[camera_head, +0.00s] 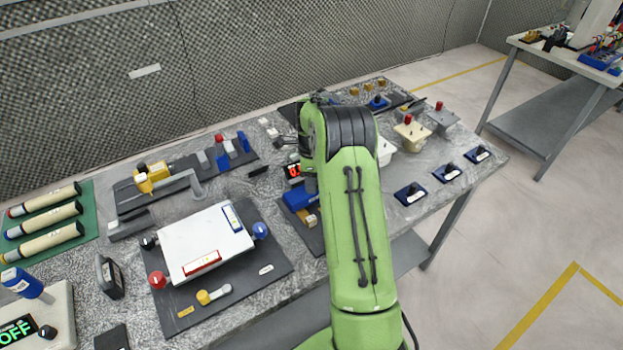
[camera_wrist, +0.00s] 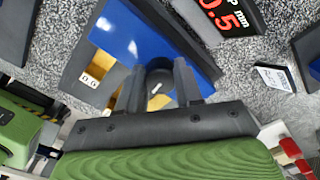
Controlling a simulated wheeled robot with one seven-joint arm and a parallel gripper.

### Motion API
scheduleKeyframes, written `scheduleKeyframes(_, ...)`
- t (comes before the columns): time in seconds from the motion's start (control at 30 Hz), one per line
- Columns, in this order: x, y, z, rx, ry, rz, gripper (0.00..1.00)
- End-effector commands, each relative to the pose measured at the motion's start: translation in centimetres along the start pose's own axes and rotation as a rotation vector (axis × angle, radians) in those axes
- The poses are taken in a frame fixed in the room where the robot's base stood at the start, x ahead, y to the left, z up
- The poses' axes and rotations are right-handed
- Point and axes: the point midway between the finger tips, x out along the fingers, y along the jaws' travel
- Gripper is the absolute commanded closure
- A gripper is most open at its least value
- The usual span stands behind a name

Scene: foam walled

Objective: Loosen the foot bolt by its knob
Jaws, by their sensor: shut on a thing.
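The foot bolt's dark round knob (camera_wrist: 157,75), with a small white mark on its face, is in the middle of the wrist view. My gripper (camera_wrist: 160,90) has one finger on each side of the knob and is shut on it. A blue block (camera_wrist: 140,35) and yellowish metal lie beside the knob. In the head view the blue block (camera_head: 297,197) shows on a dark plate (camera_head: 312,238), just left of my green arm. My arm hides the gripper and knob there.
A display with red digits (camera_wrist: 228,15) stands close beside the blue block. A white numbered counter (camera_wrist: 88,82) is near the left finger. A white plate (camera_head: 205,243) with coloured knobs lies to the left. Several small blue-based fixtures (camera_head: 411,193) stand right of my arm.

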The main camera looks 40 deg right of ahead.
Motion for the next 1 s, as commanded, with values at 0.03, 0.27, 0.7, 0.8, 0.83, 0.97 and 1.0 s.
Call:
scheduleKeyframes(0.03, -0.12, -0.02, 0.02, -0.035, 0.000, -0.002, 0.96)
scheduleKeyframes(0.27, -0.16, 0.04, 0.02, -0.244, 0.000, -0.002, 0.96)
scheduleKeyframes(0.7, -0.17, 0.18, -0.03, -0.663, 0.000, -0.003, 0.96)
scheduleKeyframes(0.8, -0.17, 0.20, -0.04, -0.758, 0.000, -0.003, 0.96)
scheduleKeyframes(0.83, -0.17, 0.21, -0.04, -0.787, 0.000, -0.003, 0.96)
scheduleKeyframes(0.97, -0.17, 0.22, -0.12, -0.909, 0.001, -0.004, 0.96)
scheduleKeyframes(1.0, -0.17, 0.23, -0.10, -0.947, 0.001, -0.004, 0.96)
